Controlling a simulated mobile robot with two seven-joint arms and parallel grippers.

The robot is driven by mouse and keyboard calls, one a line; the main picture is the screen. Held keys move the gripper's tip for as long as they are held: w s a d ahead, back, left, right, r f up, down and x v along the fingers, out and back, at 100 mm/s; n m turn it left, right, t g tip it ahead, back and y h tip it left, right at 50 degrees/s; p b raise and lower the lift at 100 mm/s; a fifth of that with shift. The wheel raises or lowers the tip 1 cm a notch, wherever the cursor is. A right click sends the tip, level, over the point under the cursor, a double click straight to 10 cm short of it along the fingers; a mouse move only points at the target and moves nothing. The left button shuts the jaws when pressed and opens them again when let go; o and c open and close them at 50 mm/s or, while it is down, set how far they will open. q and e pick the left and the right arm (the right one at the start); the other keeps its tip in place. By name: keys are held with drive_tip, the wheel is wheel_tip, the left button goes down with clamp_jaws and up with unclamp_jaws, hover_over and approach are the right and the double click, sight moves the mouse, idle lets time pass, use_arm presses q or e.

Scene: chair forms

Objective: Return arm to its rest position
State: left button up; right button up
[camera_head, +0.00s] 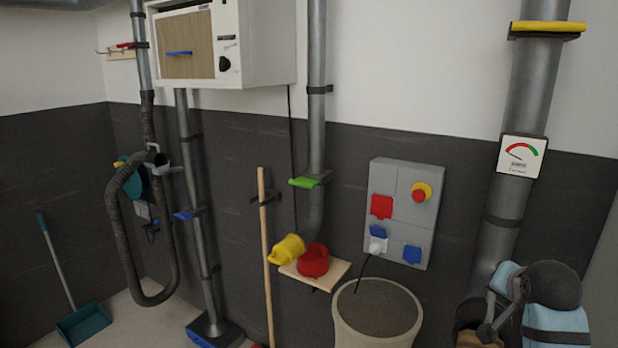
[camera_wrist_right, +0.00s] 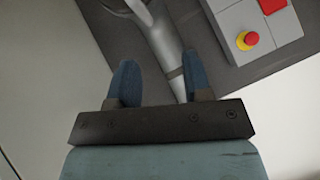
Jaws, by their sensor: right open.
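My right arm (camera_head: 553,318), light blue and dark grey, is folded at the bottom right of the head view, in front of the lower part of a grey duct. My right gripper (camera_wrist_right: 161,80) shows in the right wrist view. Its two blue fingers stand apart with nothing between them. A grey pipe passes behind them, beyond the fingertips. In the head view I cannot make out the right gripper's fingers. My left arm and gripper are not in the head view.
A wide grey duct (camera_head: 533,70) with a gauge (camera_head: 522,157) stands close to my right arm. A grey switch panel (camera_head: 403,190) with a red button (camera_head: 421,191) is on the wall. A bin (camera_head: 345,335), a wooden shelf (camera_head: 338,268) and a broom handle (camera_head: 264,230) are further left.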

drive_tip(key=s+a+f+n+g+y, duration=0.1)
drive_tip(key=s+a+f+n+g, duration=0.35)
drive_tip(key=s+f, duration=1.05)
drive_tip(key=s+a+f+n+g+y, duration=0.1)
drive_tip(key=s+a+f+n, duration=0.2)
drive_tip(key=s, duration=0.6)
drive_tip(key=s+a+f+n+y, duration=0.1)
drive_tip(key=s+a+f+n, duration=0.25)
drive_tip(key=s, duration=0.45)
drive_tip(key=w+a+f+t+y, duration=0.1)
drive_tip(key=w+a+f+t, duration=0.1)
drive_tip(key=f, duration=0.4)
drive_tip(key=w+a+f+t+y, duration=0.1)
drive_tip(key=w+a+f+t, duration=0.2)
drive_tip(key=f, duration=0.4)
drive_tip(key=shift+w+a+f+t+y, duration=0.25)
drive_tip(key=shift+a+t+y, duration=0.15)
drive_tip(key=shift+a+t, duration=0.55)
